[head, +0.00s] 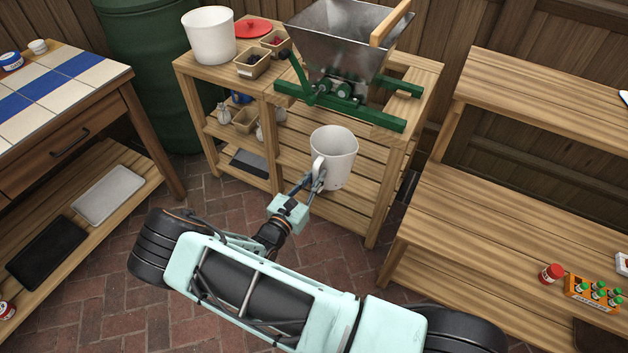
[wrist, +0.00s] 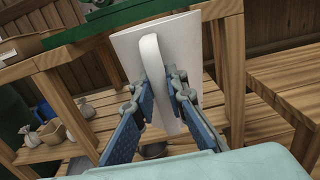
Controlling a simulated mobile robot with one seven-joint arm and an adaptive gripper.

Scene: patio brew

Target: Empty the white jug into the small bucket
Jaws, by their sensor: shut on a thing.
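The white jug (head: 334,153) is upright in front of the wooden stand in the head view. My gripper (head: 317,182) is shut on the jug's handle, on the jug's near left side. In the wrist view the white jug (wrist: 172,62) fills the middle, and the blue finger pads of my gripper (wrist: 159,100) lie on both sides of its handle. The jug's inside is too plain to tell what it holds. A white bucket (head: 209,38) stands on the left of the stand's top; I cannot tell whether it is the small bucket.
A grain mill with a metal hopper (head: 342,42) is mounted on the wooden stand (head: 190,66). Small wooden boxes (head: 253,64) and a red lid (head: 252,27) lie beside the white bucket. A tiled table (head: 60,90) is at left, wooden shelves (head: 500,220) at right. Brick floor lies between.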

